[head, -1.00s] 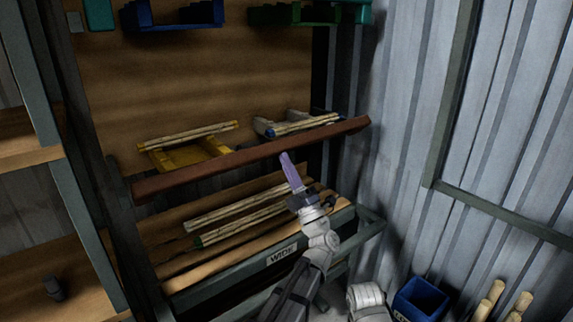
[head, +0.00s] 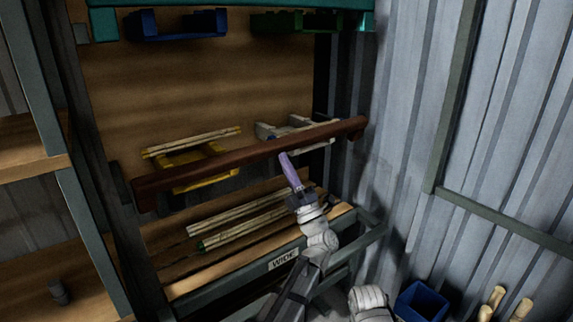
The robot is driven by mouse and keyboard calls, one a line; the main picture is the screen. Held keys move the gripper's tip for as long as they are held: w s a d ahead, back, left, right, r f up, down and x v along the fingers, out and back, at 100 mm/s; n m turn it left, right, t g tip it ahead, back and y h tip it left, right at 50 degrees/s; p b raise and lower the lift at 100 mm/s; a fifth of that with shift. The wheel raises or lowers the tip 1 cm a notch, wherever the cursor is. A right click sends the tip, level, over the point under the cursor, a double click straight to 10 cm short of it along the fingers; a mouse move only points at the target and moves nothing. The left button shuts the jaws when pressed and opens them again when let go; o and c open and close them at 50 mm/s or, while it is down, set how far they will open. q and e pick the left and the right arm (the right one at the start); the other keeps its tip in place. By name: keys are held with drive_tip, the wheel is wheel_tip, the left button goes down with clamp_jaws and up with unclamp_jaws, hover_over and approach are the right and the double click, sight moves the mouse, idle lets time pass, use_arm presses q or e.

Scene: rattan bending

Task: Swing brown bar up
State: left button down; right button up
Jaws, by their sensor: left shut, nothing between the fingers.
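The brown bar (head: 225,162) runs across the front of the rack, its right end higher in the picture than its left. It crosses in front of the yellow holder (head: 205,180) and the grey holder (head: 266,131), both partly hidden by it. My left gripper (head: 284,157) has its purple fingers shut with nothing between them. The tips are at the lower edge of the bar, right of its middle; contact with it is likely but not certain. My right gripper is not in view.
Pale rattan canes (head: 240,222) lie on the lower shelf behind the WIDE label (head: 284,260). A blue bin (head: 422,300) and upright poles (head: 492,300) stand at lower right. A corrugated wall (head: 410,130) closes the right side.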

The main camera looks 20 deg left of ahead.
use_arm(q)
drive_tip(key=shift+w+a+r+p, duration=0.15)
drive_tip(key=shift+a+r+p, duration=0.05)
drive_tip(key=shift+r+p, duration=0.25)
drive_tip(key=shift+w+a+r+p, duration=0.1)
drive_tip(key=shift+a+r+p, duration=0.05)
drive_tip(key=shift+r+p, duration=0.25)
drive_tip(key=shift+r, duration=0.1)
drive_tip(key=shift+w+a+r+p, duration=0.1)
drive_tip(key=shift+r+p, duration=0.05)
drive_tip(key=shift+p, duration=0.15)
drive_tip(key=shift+s+d+f+b, duration=0.25)
drive_tip(key=shift+s+d+b, duration=0.05)
drive_tip(key=shift+s+d, duration=0.35)
drive_tip(key=s+d+f+b, duration=0.1)
drive_tip(key=s+d, duration=0.4)
drive_tip(key=d, duration=0.1)
drive_tip(key=shift+d+f, duration=0.3)
